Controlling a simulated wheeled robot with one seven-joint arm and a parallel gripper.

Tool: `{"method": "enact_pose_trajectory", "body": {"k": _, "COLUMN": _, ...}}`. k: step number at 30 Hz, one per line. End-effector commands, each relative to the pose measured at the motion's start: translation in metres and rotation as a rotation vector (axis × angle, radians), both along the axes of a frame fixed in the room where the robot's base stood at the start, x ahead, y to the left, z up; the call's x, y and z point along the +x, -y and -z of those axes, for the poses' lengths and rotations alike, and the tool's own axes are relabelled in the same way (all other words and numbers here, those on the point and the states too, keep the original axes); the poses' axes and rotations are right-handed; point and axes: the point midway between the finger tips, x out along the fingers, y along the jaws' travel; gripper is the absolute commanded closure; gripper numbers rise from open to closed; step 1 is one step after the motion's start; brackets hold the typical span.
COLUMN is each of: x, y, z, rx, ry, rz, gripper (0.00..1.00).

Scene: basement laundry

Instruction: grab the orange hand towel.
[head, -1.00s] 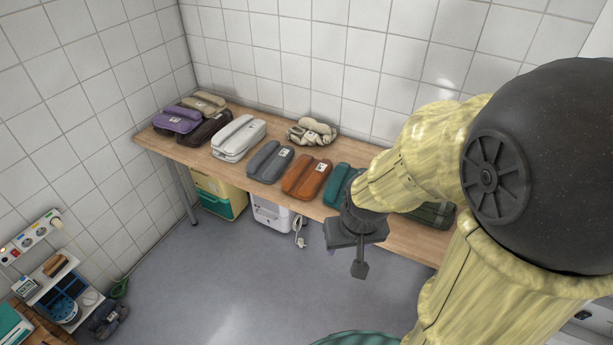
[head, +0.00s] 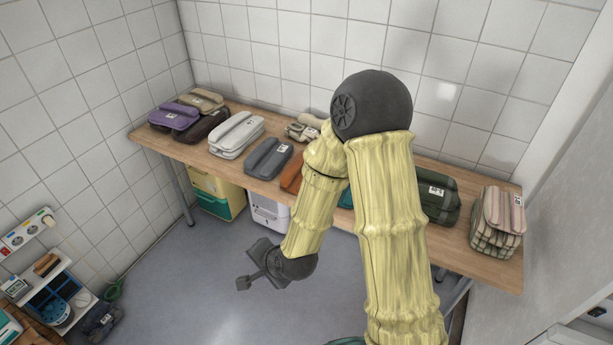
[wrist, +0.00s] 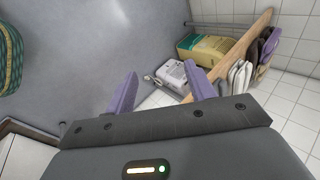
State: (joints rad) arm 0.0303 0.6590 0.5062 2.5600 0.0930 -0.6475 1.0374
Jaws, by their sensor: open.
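The orange hand towel (head: 291,178) lies folded on the wooden table, between a grey towel and a teal one. My arm hides most of it in the head view; only its left part shows. I cannot make it out in the wrist view. My gripper (head: 252,267) is off the table's front edge, lower and to the left of the orange towel in the picture. Its two purple fingers (wrist: 160,88) are spread apart in the wrist view, with nothing between them.
The table (head: 343,214) also bears purple, brown, white, grey (head: 268,158), green (head: 438,196) and striped (head: 497,222) folded towels. A yellow-green box (head: 216,196) and a white box (head: 268,212) stand beneath it. The floor in front is clear.

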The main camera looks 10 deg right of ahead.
Motion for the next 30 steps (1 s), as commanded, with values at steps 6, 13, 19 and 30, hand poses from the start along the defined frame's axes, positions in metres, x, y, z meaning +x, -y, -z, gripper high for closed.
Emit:
{"method": "enact_pose_trajectory", "body": {"k": 6, "x": -0.009, "y": -0.061, "z": 0.037, "rx": 0.398, "ry": -0.106, "rz": 0.306, "gripper": 0.45}}
{"method": "enact_pose_trajectory", "body": {"k": 13, "x": -0.016, "y": -0.101, "z": 0.049, "rx": 0.845, "ry": -0.268, "rz": 0.68, "gripper": 0.45}}
{"method": "enact_pose_trajectory", "body": {"k": 19, "x": -0.016, "y": -0.109, "z": 0.051, "rx": 1.18, "ry": -0.401, "rz": 0.984, "gripper": 0.45}}
{"method": "enact_pose_trajectory", "body": {"k": 30, "x": -0.014, "y": -0.108, "z": 0.047, "rx": 1.298, "ry": -0.44, "rz": 1.091, "gripper": 0.45}}
